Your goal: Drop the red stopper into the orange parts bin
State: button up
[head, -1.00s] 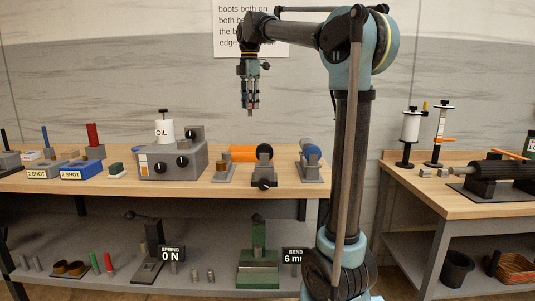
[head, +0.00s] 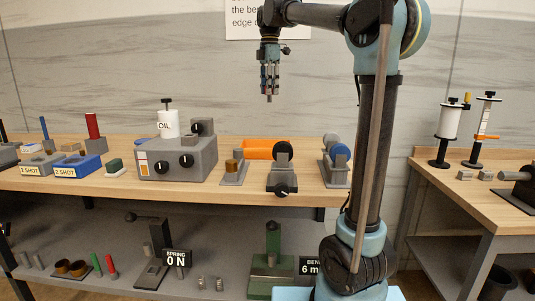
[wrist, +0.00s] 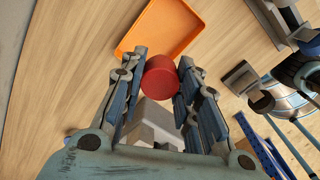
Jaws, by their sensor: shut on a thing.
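The red stopper (wrist: 162,77) is a short round red piece between the fingertips of my gripper (wrist: 162,80) in the wrist view. My gripper is shut on it. In the head view my gripper (head: 270,92) hangs fingers down, high above the bench; the stopper is too small to make out clearly there. The orange parts bin (wrist: 165,22) is a shallow open tray, seen empty at the top of the wrist view, just beyond the stopper. In the head view the orange bin (head: 262,148) stands at the back of the bench, partly hidden by fixtures.
Grey fixtures with a black knob (head: 282,178) and a blue disc (head: 338,160) stand before and right of the bin. A grey block (wrist: 155,122) shows below the stopper.

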jog(key=shift+d+f+n, duration=0.1)
jog(key=shift+f+n, duration=0.55)
jog(key=shift+f, duration=4.3)
jog(key=shift+f+n, duration=0.65)
jog(key=shift+f, duration=4.25)
jog(key=o, duration=1.1)
jog(key=shift+c, duration=0.2)
notch_tip(320, 180, up, 12)
